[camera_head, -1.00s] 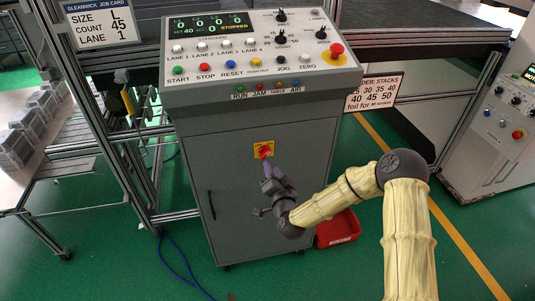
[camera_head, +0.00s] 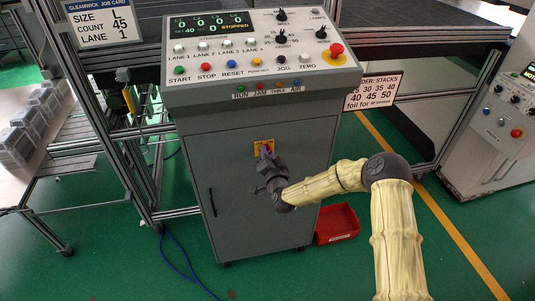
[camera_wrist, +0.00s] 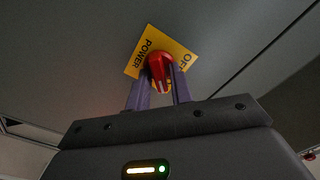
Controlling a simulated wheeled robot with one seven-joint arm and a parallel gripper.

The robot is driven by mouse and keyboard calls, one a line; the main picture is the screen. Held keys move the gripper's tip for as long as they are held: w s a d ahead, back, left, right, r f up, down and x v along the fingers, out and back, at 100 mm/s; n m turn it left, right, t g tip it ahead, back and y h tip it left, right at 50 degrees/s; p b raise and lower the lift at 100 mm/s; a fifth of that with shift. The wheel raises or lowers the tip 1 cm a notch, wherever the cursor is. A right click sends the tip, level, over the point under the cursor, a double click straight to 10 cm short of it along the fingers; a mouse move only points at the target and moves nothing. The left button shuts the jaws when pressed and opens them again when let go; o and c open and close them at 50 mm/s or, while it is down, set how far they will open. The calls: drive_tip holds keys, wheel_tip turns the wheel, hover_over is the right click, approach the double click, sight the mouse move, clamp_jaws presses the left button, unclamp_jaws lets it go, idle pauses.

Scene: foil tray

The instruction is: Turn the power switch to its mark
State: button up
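The power switch (camera_wrist: 159,66) is a red knob on a yellow plate (camera_wrist: 139,60) on the cabinet front. In the wrist view the plate is tilted; it reads POWER, and part of OFF shows. In the head view the plate (camera_head: 257,147) shows just above my gripper, which hides much of the knob. My gripper (camera_head: 266,152) is at the switch. In the wrist view its two purple fingers (camera_wrist: 160,82) lie on either side of the knob, close to it. I cannot tell whether they press on it. A pale line shows on the knob's near end.
The control panel (camera_head: 221,70), with buttons, dials and a red emergency stop (camera_head: 336,50), juts out above the switch. A red bin (camera_head: 337,224) stands on the floor right of the cabinet (camera_head: 228,225). A blue cable lies on the floor at left.

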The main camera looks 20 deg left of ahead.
clamp_jaws()
drive_tip(key=shift+n+b, duration=0.3)
drive_tip(key=shift+n, duration=0.1)
drive_tip(key=n+b, duration=0.4)
drive_tip(key=n, duration=0.1)
drive_tip(key=n+b, duration=0.5)
drive_tip(key=n, duration=0.1)
drive_tip(key=n+b, duration=0.4)
drive_tip(key=n, duration=0.2)
drive_tip(key=shift+s+a, duration=0.2)
drive_tip(key=shift+a, duration=0.15)
